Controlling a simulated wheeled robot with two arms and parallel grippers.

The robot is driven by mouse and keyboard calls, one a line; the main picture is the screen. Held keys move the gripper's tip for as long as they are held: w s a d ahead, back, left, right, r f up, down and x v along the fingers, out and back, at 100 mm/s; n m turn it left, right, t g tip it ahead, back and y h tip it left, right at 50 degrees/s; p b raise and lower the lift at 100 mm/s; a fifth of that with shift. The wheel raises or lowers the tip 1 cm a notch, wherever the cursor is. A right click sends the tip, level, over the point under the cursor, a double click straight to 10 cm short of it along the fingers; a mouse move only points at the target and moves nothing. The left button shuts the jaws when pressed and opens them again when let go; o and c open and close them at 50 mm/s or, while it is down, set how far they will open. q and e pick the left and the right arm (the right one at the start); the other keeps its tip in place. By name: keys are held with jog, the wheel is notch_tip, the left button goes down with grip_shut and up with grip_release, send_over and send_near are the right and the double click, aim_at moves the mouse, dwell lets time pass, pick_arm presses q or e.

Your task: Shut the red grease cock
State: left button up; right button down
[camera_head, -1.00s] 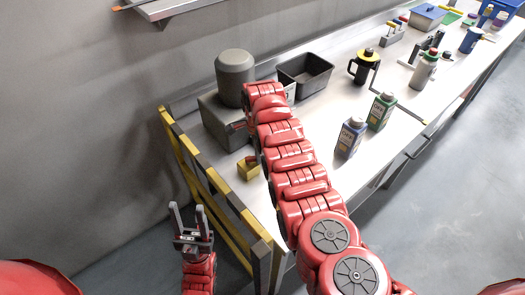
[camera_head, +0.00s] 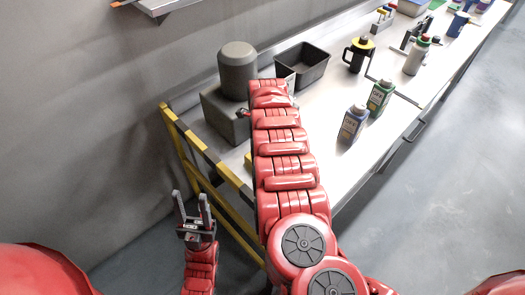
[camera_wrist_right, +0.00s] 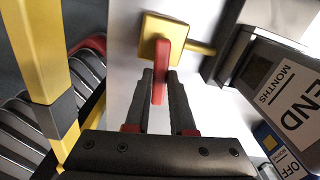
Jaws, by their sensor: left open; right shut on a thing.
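The grease cock shows in the right wrist view as a square yellow block (camera_wrist_right: 155,32) with a red lever (camera_wrist_right: 161,60) pointing down toward my gripper. A yellow stub runs out of the block to the right. My right gripper (camera_wrist_right: 160,80) has its two dark fingers on either side of the lever's free end and is shut on it. In the head view my right arm covers most of the cock; only a sliver of the yellow block (camera_head: 248,160) shows, and the right fingers are hidden. My left gripper (camera_head: 190,205) is open and empty, beside the bench's left end.
A grey box (camera_head: 222,117) and a grey cylinder (camera_head: 238,70) stand behind the arm. A black bin (camera_head: 318,66), a blue bottle (camera_head: 353,125) and a green bottle (camera_head: 380,97) stand on the bench. A yellow-black barrier (camera_head: 205,150) lines the bench end. Floor at right is clear.

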jog(key=shift+s+a+m, duration=0.2)
jog(key=shift+m, duration=0.6)
jog(key=c, duration=0.8)
grip_release()
jog(key=shift+o, duration=0.2)
notch_tip(320, 180, up, 18)
jog(key=b, duration=0.6)
jog(key=shift+f, duration=0.25)
